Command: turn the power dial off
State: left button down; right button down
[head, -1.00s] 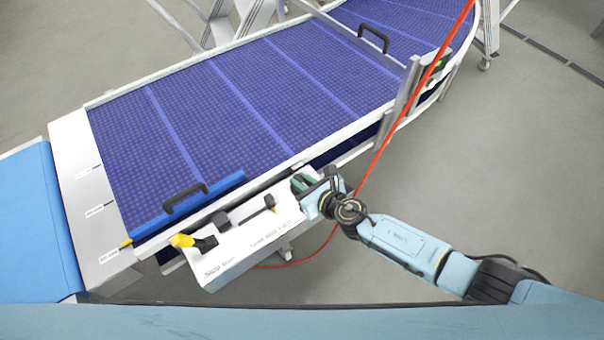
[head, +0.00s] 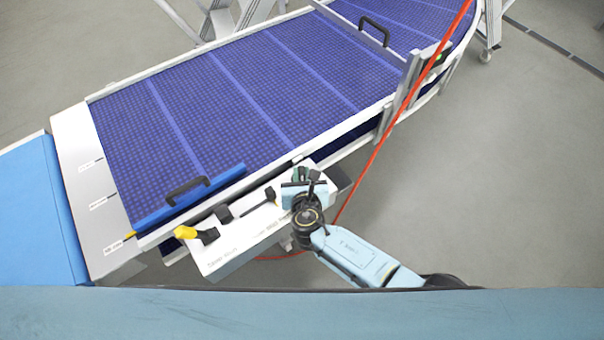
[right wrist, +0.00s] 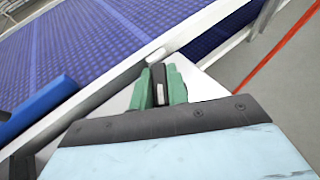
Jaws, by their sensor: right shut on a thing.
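A white control box (head: 235,248) stands along the near side of the blue conveyor. My right gripper (head: 303,176) is at the box's right end. In the right wrist view, its green fingers (right wrist: 160,82) are shut on a dark upright piece with a pale stripe, which appears to be the power dial (right wrist: 160,92). The fingers hide its sides, and my gripper covers it in the head view. The lettering on the box is too small to read. My left gripper is not in view.
A yellow-and-black handle (head: 190,233) and a black lever (head: 270,194) stand on the box left of my gripper. The conveyor (head: 230,110) has a white rim and a black grab handle (head: 187,190). A red cable (head: 385,135) hangs to the right. Floor is open at right.

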dwell(0.3)
jog(key=c, duration=1.4)
grip_release()
jog(key=shift+o, duration=0.2)
jog(key=shift+s+r, duration=0.2)
jog(key=shift+s, duration=0.3)
jog(key=p+v, duration=0.2)
jog(key=v, duration=1)
jog(key=shift+s, duration=0.2)
